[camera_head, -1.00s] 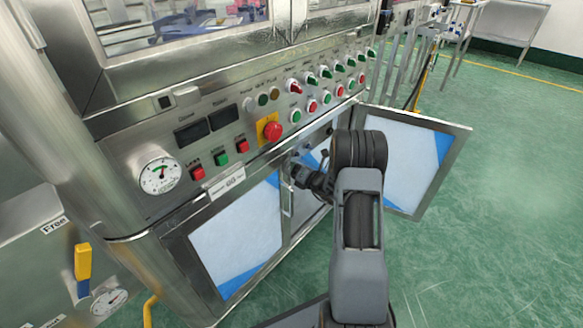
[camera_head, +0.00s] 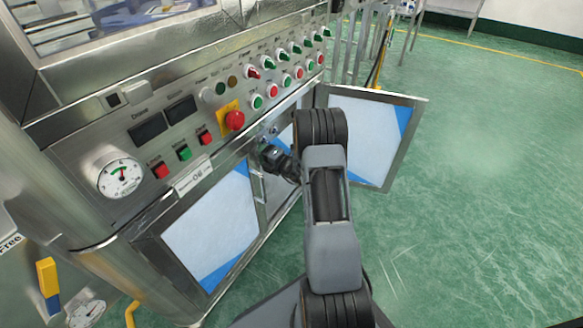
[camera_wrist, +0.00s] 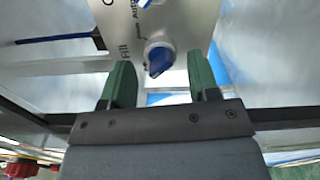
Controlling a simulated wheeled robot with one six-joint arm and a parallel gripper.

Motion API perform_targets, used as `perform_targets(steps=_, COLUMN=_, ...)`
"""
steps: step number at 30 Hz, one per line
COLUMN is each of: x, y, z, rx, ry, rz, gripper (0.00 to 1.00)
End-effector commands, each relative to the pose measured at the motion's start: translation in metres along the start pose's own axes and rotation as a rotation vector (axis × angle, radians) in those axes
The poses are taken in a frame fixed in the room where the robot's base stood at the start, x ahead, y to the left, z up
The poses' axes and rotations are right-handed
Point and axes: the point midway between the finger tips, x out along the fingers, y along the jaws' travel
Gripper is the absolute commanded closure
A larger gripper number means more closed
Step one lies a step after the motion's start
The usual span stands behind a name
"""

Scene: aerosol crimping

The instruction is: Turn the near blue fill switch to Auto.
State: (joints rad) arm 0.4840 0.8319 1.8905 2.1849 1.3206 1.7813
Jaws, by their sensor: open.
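In the wrist view, a blue switch (camera_wrist: 160,58) with a round pale base sits on a light panel with a "Fill" label beside it. Its blue handle is tilted, with one end toward the lower left; the small mark there is too small to read. A second blue switch (camera_wrist: 146,3) is cut off at the top edge, near an "Auto" label. My gripper (camera_wrist: 158,82) is open, its green fingers on either side of the near switch in the picture; I cannot tell if they touch it. In the head view, my gripper (camera_head: 264,147) is by the cabinet opening, and the blue switches are hidden.
The steel cabinet's control panel has a red emergency button (camera_head: 234,120), a round gauge (camera_head: 121,178) and several knobs above my gripper. An open cabinet door (camera_head: 372,140) stands right of my arm. A closed door (camera_head: 212,228) is at left. Green floor at right is clear.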

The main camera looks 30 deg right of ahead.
Motion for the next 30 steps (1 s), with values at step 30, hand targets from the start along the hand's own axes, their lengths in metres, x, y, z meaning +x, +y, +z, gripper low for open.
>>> perform_targets(steps=30, x=-0.138, y=0.000, z=0.000, rx=-0.558, ry=-0.001, rz=0.001, gripper=0.45)
